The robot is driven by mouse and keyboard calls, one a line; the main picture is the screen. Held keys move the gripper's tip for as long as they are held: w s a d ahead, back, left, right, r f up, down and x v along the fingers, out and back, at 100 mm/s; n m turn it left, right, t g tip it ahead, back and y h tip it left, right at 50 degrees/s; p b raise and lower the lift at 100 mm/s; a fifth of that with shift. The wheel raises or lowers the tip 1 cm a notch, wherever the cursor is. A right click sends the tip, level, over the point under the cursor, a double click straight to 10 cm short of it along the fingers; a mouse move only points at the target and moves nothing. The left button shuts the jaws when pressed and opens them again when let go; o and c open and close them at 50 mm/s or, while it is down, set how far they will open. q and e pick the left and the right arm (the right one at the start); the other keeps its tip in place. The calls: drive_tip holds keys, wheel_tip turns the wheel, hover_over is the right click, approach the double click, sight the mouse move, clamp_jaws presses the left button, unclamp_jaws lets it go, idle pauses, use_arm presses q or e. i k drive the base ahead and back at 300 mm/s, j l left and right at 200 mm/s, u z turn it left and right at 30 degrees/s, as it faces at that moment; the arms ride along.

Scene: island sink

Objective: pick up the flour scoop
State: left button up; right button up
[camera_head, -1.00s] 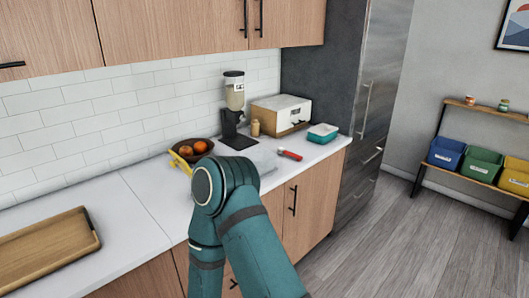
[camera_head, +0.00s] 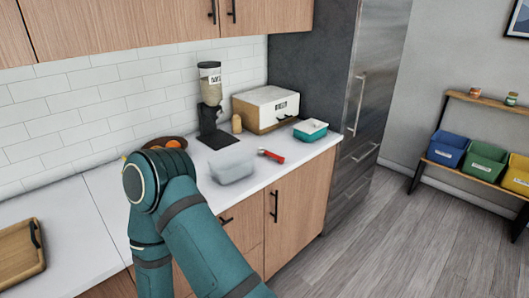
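I cannot pick out the flour scoop for certain. A small red-handled tool (camera_head: 271,156) lies on the white counter, right of a translucent pale container (camera_head: 232,168); it is too small to tell whether it is the scoop. One of my teal arms is bent in the foreground, its elbow in front of the counter and covering part of it. Neither of my grippers shows in the head view.
A fruit bowl (camera_head: 151,147) is partly hidden by my arm. A wooden tray (camera_head: 18,262) lies left. Floor (camera_head: 390,240) is clear at right.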

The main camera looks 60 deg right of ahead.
sight(271, 155)
drive_tip(key=l+u, duration=0.15)
drive_tip(key=l, duration=0.35)
drive_tip(key=k+l+u, duration=0.1)
drive_tip(key=l, duration=0.35)
drive_tip(key=k+l, duration=0.1)
drive_tip(key=l, duration=0.3)
drive_tip(key=l+u, duration=0.1)
drive_tip(key=l, duration=0.25)
drive_tip(key=k+l, duration=0.15)
drive_tip(key=l, duration=0.25)
drive_tip(key=k+l, duration=0.1)
drive_tip(key=l, duration=0.3)
drive_tip(key=k+l+u, duration=0.1)
drive_tip(key=l, duration=0.25)
